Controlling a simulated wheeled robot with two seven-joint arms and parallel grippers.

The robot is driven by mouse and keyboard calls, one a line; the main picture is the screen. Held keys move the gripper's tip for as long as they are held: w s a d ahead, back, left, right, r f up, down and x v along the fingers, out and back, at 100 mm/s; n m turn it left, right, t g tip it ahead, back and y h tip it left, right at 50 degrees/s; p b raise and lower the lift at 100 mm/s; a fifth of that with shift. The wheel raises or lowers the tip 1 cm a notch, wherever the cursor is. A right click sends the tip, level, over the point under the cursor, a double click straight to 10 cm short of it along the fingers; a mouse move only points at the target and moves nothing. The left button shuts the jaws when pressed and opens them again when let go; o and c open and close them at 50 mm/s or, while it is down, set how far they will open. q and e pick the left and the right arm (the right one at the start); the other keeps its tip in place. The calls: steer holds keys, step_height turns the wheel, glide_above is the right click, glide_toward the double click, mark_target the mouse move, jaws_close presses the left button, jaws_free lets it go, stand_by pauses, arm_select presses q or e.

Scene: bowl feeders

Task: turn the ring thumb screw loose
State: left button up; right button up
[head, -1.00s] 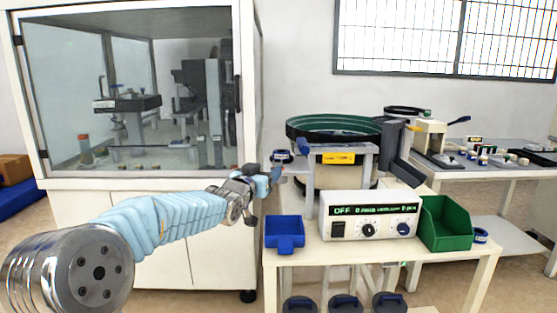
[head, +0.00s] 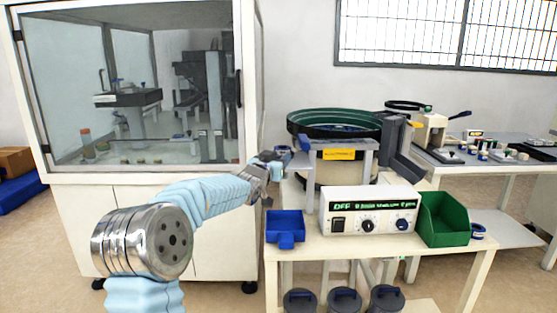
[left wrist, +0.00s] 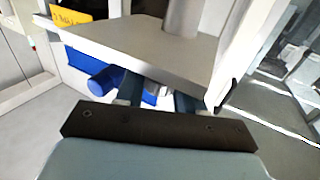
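The blue ring thumb screw (head: 284,151) appears to be the small blue part at the left end of the bowl feeder's grey top plate (head: 318,142). My left gripper (head: 270,164) reaches up to it from the left and below. In the left wrist view, the two fingers (left wrist: 158,95) stand apart under the pale plate (left wrist: 150,45), which hides their tips. A blue rounded part (left wrist: 104,81) shows beside the left finger, and more blue shows between the fingers. I cannot tell whether they grip it. My right gripper is not in view.
The feeder bowl (head: 335,125) stands behind the plate. A blue bin (head: 285,226), a white control box (head: 369,211) and a green bin (head: 443,219) stand along the table front. A glazed cabinet (head: 125,90) is at the left. A yellow label (left wrist: 72,16) shows in the wrist view.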

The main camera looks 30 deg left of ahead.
arm_select(q)
steer(key=c, duration=0.3)
steer(key=y+b, duration=0.1)
steer(key=b, duration=0.1)
steer(key=n+b, duration=0.1)
steer(key=b, duration=0.2)
steer(key=shift+d+f+y, duration=0.25)
steer(key=shift+f+y, duration=0.05)
steer(key=shift+y, duration=0.1)
steer(key=shift+c, duration=0.2)
steer(key=shift+d+r+n+y+b, duration=0.15)
steer(key=shift+n+y+b, duration=0.15)
steer(key=shift+b, duration=0.25)
steer(key=shift+r+n+g+y+p, duration=0.4)
steer(key=shift+n+y+p, duration=0.15)
steer(key=shift+y, duration=0.25)
steer(key=n+y+p, duration=0.1)
steer(key=p, duration=0.1)
steer(key=g+y+p, duration=0.1)
steer(key=p, duration=0.1)
steer(key=shift+a+r+n+y, duration=0.1)
steer(key=shift+a+n+y, duration=0.15)
steer(key=shift+n+y, duration=0.1)
steer(key=shift+a+f+n+g+y+p, duration=0.1)
steer(key=shift+f+n+g+y+p, duration=0.15)
steer(key=shift+n+g+y+p, duration=0.7)
steer(key=shift+f, duration=0.1)
steer(key=o, duration=0.9)
